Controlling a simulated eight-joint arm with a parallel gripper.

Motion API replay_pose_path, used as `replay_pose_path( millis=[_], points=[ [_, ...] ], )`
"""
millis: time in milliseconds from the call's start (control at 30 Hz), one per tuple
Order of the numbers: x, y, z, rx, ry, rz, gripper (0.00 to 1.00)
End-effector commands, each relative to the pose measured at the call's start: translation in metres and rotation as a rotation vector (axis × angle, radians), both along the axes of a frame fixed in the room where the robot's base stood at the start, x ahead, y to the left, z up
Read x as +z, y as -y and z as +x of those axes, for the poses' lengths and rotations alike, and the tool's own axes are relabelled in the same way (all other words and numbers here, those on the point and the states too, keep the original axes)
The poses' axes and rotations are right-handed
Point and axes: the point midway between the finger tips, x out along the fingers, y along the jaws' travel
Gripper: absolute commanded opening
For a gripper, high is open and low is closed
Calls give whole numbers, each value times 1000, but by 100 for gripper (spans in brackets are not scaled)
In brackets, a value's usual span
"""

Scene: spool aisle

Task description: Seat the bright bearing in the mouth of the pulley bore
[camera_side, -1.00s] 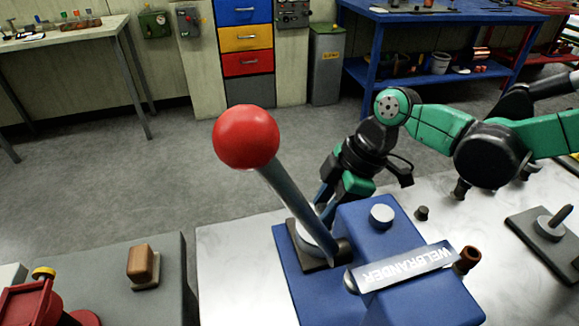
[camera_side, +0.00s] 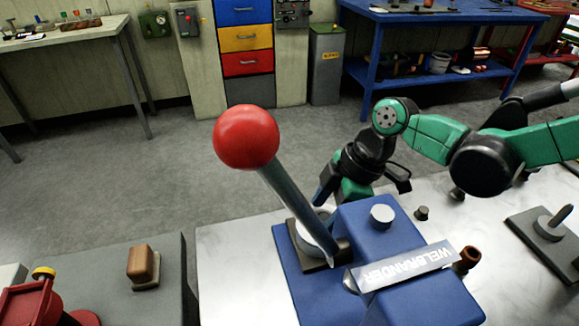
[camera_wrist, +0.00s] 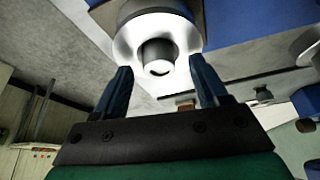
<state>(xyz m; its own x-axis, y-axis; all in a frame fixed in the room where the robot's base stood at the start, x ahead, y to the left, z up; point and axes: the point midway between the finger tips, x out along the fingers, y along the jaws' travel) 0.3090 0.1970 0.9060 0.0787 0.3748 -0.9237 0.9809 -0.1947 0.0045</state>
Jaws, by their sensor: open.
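My gripper (camera_wrist: 160,65) is open in the wrist view, its two blue fingers apart. Between and beyond the fingertips is a bright round piece (camera_wrist: 157,52) with a dark opening, which looks like the bearing. It lies in front of a wide pale disc (camera_wrist: 122,42), apparently the pulley; how deep it sits I cannot tell. Neither finger clearly touches it. In the side view my gripper (camera_side: 324,192) is just above the pale round pulley (camera_side: 313,222), which is on a dark plate on the blue block (camera_side: 380,238). The lever and block hide part of it.
A slanted lever with a red ball (camera_side: 246,137) stands close in front of the pulley. A labelled bar (camera_side: 405,266) and a pale round knob (camera_side: 382,215) are on the block. A dark plate with a peg (camera_side: 550,226) lies at right. Bare bench shows left of the block.

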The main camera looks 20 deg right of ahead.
Motion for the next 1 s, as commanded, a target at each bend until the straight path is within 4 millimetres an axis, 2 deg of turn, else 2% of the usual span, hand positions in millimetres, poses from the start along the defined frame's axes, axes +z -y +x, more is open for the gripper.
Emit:
replay_pose_path(
  millis=[167, 500, 767, 867, 1000],
  points=[
    [20, 9, -1, -3, 0, 0, 67],
    [84, 35, -7, -2, 0, 0, 67],
    [108, 45, -9, -7, 0, -1, 67],
    [110, 57, -11, -98, 6, -7, 67],
    [106, 100, -20, -458, 37, -13, 67]
  ],
)
